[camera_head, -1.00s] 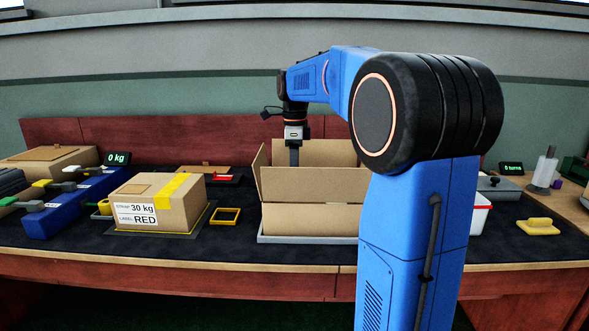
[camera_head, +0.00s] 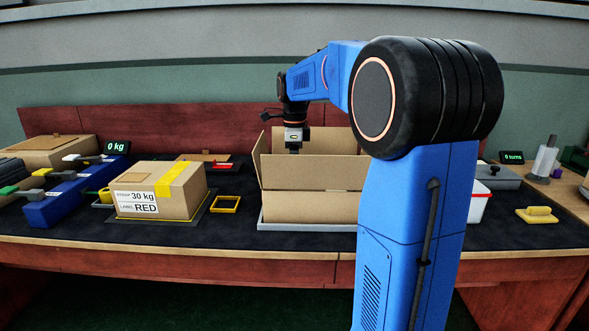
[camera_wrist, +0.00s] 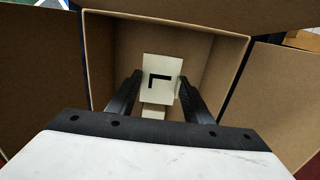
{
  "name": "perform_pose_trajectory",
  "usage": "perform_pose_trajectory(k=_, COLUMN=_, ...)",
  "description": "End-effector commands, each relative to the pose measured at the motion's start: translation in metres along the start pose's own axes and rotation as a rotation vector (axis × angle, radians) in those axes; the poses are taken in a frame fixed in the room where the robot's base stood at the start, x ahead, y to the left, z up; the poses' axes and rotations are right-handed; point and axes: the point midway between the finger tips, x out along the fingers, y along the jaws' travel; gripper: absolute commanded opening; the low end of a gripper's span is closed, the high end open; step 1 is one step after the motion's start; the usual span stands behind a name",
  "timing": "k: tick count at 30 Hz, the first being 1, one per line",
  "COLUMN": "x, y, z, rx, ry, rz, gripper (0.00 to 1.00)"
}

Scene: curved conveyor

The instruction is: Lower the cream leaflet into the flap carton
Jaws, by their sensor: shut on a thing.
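The flap carton (camera_head: 310,206) is an open brown box on the table, its flaps spread. My gripper (camera_head: 293,150) points down into its opening in the head view, its fingertips hidden behind the front flap. In the wrist view, my gripper (camera_wrist: 160,77) is shut on the cream leaflet (camera_wrist: 163,66), which shows a black L-shaped mark between the fingers. The carton's walls (camera_wrist: 100,60) surround the leaflet in that view. A smaller cream patch shows below the marked face; I cannot tell whether it is part of the leaflet. The leaflet is hidden in the head view.
The carton stands on a grey tray (camera_head: 300,227). To its left are a yellow frame (camera_head: 225,204) and a taped box labelled RED (camera_head: 155,191). A white tub (camera_head: 480,205) and a yellow block (camera_head: 537,215) are to its right. The carton's flaps rise around my gripper.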

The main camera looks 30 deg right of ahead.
Motion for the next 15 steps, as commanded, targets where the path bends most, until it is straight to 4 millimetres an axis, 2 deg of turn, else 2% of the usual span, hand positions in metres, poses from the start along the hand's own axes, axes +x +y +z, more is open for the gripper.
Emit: perform_pose_trajectory(k=15, x=0.021, y=0.000, z=0.000, rx=0.000, ry=0.001, rz=0.002, gripper=0.25)
